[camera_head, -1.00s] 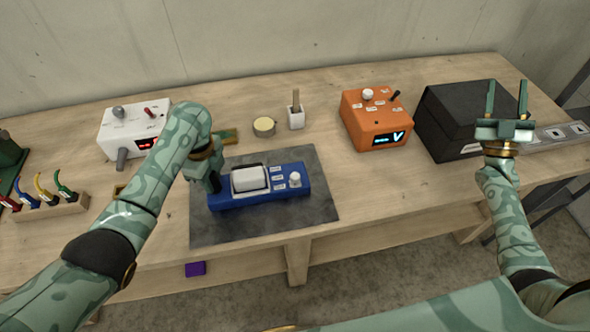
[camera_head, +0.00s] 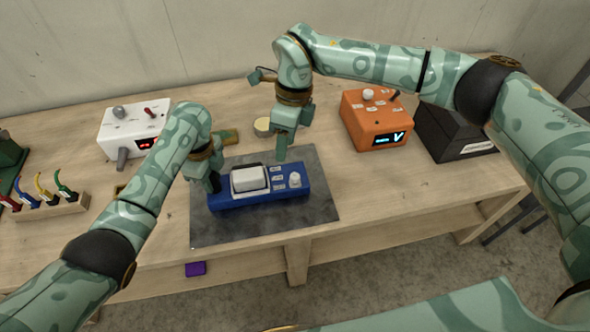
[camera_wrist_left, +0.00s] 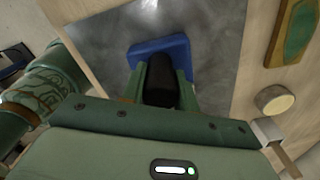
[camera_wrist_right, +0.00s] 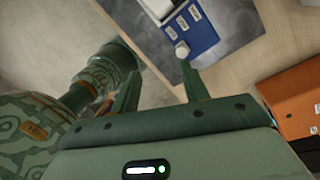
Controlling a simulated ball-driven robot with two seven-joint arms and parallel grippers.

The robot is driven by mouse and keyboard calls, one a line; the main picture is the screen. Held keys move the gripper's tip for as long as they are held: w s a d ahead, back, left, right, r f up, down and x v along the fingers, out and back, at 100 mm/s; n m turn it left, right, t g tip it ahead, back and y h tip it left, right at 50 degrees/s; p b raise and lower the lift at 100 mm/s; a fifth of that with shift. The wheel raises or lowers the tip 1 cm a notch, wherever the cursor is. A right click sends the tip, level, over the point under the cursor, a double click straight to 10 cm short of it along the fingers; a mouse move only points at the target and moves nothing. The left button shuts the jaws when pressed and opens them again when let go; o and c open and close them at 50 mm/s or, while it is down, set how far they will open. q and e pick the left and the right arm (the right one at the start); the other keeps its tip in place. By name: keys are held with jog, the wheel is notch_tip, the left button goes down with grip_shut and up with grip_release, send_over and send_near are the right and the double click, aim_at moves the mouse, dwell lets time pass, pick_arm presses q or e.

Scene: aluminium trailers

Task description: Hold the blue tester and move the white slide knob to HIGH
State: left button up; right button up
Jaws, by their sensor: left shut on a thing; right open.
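The blue tester (camera_head: 250,199) lies on a grey mat (camera_head: 318,215). It has a large white block on its top, several small white labels and a white slide knob (camera_head: 295,179) near its right end. I cannot read the labels. My left gripper (camera_head: 212,182) is shut on the tester's black handle (camera_wrist_left: 160,82) at the left end. My right gripper (camera_head: 282,148) is open and empty, fingers down, over the tester's back edge, behind and left of the knob. In the right wrist view the knob (camera_wrist_right: 182,50) shows close to one fingertip; I see no clear contact.
An orange meter (camera_head: 376,124) and a black box (camera_head: 455,133) stand right of the mat, a white meter (camera_head: 130,128) at the left. A round tin (camera_head: 262,127) stands behind. Colored clips in a wooden rack (camera_head: 45,205) stand far left. The mat's front is clear.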

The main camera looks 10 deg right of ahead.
aim_at(295, 175)
jog(key=shift+t+h, duration=0.5)
jog(key=shift+h, duration=0.4)
jog(key=f, duration=0.4)
jog(key=d+f, duration=0.1)
jog(key=f, duration=0.3)
jog(key=d+f, duration=0.1)
jog(key=f, duration=0.3)
jog(key=shift+w+f, duration=0.15)
jog(key=shift+w, duration=0.25)
jog(key=shift+c, duration=0.4)
